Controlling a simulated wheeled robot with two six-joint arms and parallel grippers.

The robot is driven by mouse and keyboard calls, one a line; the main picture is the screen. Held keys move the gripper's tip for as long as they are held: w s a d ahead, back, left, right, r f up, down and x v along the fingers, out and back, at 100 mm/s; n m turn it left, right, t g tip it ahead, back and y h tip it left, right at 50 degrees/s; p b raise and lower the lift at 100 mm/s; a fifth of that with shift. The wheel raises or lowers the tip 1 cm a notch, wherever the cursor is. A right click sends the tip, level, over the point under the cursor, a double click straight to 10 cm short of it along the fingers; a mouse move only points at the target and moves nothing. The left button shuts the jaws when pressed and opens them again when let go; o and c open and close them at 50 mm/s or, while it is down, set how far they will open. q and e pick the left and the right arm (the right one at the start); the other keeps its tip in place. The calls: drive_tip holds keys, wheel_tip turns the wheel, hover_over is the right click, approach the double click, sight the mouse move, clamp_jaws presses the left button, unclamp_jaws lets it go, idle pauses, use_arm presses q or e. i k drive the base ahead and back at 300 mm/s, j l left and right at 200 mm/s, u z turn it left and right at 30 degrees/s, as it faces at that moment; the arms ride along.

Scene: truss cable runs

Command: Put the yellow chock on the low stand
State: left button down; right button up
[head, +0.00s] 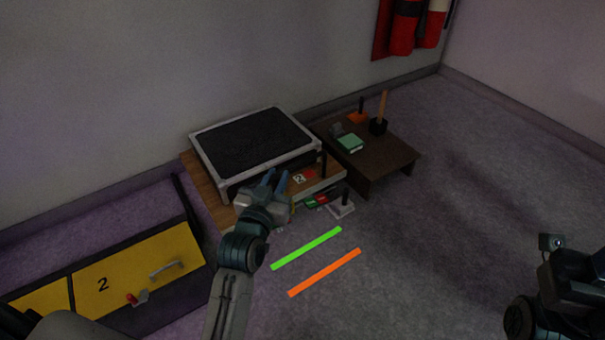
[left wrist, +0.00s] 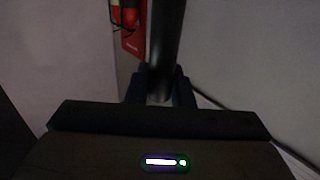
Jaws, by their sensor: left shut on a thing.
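My left gripper (head: 276,180) is in front of the wooden platform. In the left wrist view its fingers (left wrist: 160,88) are closed on a dark upright post (left wrist: 165,40). A low dark brown stand (head: 398,160) is to the right of the gripper, against the wooden platform's right end. My right arm shows at the lower right edge, its fingertips not visible.
The low wooden platform (head: 195,178) carries a black-topped box (head: 255,142). On the brown stand are a green block (head: 350,143), an orange-based piece (head: 358,117) and a black block with a wooden post (head: 379,126). Green (head: 306,248) and orange (head: 325,272) strips lie on the floor. A yellow-front drawer cabinet (head: 130,275) stands left.

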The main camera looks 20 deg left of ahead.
sight(373, 164)
drive_tip(key=i+l, duration=0.25)
drive_tip(key=l, duration=0.2)
drive_tip(key=i+l, duration=0.3)
drive_tip(key=l, duration=0.15)
drive_tip(key=i+l, duration=0.25)
drive_tip(key=l, duration=0.2)
drive_tip(key=i+l, duration=0.3)
drive_tip(key=l, duration=0.15)
drive_tip(key=i+l, duration=0.25)
drive_tip(key=l, duration=0.2)
